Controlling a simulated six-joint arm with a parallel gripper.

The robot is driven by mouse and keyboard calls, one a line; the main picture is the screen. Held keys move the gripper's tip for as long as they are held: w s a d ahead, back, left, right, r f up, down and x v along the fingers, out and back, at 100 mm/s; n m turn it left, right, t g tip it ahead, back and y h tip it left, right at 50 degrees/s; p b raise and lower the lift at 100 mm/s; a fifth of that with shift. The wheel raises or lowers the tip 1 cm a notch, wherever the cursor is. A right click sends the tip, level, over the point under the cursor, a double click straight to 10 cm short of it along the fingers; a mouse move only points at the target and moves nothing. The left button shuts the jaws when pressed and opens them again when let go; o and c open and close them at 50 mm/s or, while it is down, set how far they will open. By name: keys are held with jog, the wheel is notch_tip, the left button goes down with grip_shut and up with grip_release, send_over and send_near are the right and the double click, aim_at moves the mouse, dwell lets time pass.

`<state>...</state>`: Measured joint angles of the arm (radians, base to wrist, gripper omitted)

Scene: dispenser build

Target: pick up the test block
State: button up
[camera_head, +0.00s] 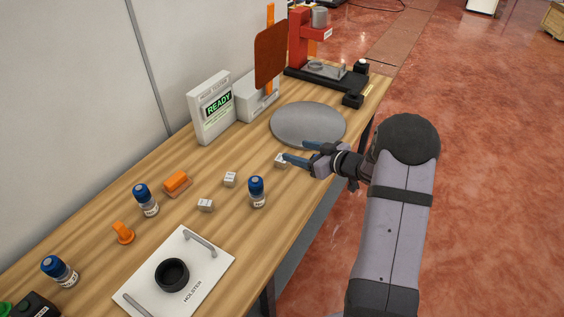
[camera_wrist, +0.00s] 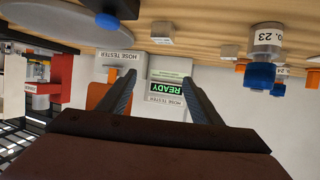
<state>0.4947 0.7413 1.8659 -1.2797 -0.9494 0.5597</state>
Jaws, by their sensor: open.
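Several small pale blocks lie on the wooden table; I cannot tell which is the test block. In the head view, one block (camera_head: 280,160) is right by my gripper's nearer fingertip, partly covered by it. A second block (camera_head: 230,179) and a third block (camera_head: 205,205) lie farther left. My gripper (camera_head: 299,151) is open, its two blue-grey fingers spread and empty, near the table's right edge. The wrist view is upside down. There a pale block (camera_wrist: 161,33) shows above the gap between the fingers (camera_wrist: 160,82), and another block (camera_wrist: 229,50) is farther right.
A blue-capped bottle (camera_head: 257,192) stands near the blocks. A grey round plate (camera_head: 308,122) lies just beyond my gripper. The hose tester (camera_head: 211,107) reads READY at the back. Orange parts (camera_head: 177,182), more bottles and a white holster plate (camera_head: 205,247) are to the left.

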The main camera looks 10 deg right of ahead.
notch_tip(320, 180, down, 6)
jog(key=shift+f, duration=0.1)
jog(key=shift+p+x, duration=1.15)
jog(key=shift+x, duration=2.5)
jog(key=c, duration=1.4)
notch_tip(320, 180, up, 10)
jog(key=shift+f+b, duration=0.1)
jog(key=shift+b, duration=0.7)
